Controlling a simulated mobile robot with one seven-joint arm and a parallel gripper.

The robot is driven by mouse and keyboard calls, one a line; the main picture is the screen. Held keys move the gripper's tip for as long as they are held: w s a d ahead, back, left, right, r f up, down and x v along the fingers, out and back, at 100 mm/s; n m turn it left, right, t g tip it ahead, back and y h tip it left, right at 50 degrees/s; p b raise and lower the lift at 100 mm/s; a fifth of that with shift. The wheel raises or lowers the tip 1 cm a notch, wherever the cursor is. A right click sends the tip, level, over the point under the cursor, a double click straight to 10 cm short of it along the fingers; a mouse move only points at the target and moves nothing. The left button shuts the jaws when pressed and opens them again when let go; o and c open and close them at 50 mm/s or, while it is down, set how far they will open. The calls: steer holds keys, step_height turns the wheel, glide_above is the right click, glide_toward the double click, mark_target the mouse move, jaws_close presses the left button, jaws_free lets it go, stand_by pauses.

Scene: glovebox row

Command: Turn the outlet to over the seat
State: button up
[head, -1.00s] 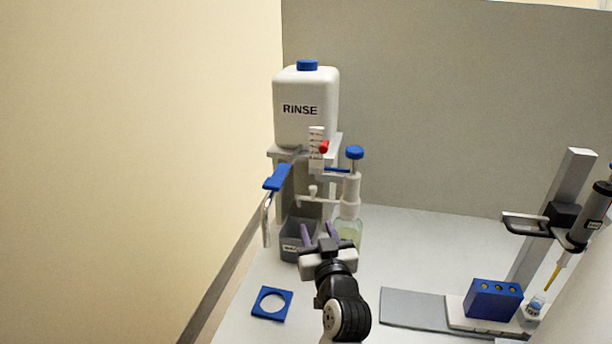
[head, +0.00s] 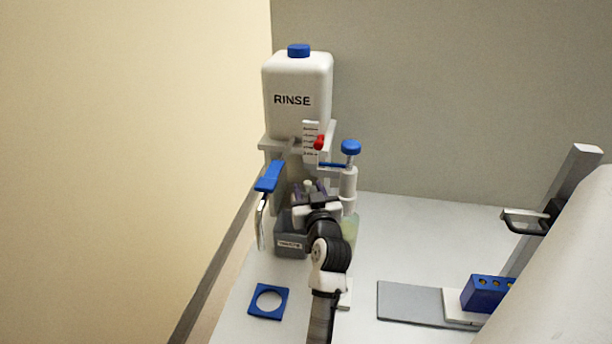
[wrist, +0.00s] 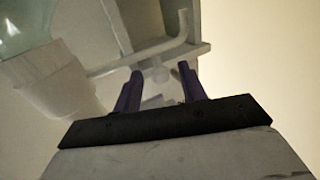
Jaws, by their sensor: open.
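The outlet appears to be the thin white side tube (wrist: 140,56) of the bottle-top dispenser (head: 348,185); its far end bends in the wrist view. A small white knob (wrist: 158,73) sits on the tube. My gripper (head: 310,188) is open, its purple fingers (wrist: 160,88) on either side of the knob in the picture; contact cannot be told. In the head view my gripper hides most of the tube. The seat is probably the flat blue square with a round hole (head: 253,301), empty on the worktop in front and to the left.
A white RINSE tank (head: 297,90) stands on a grey stand behind, with a blue-handled tap (head: 268,177) at left. A grey labelled bin (head: 290,245) is below my gripper. A grey plate (head: 410,303) and blue block (head: 487,293) lie right.

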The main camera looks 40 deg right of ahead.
mark_target(309, 188)
steer(key=shift+p+x, duration=0.5)
steer(key=shift+x, duration=1.6)
jaws_close()
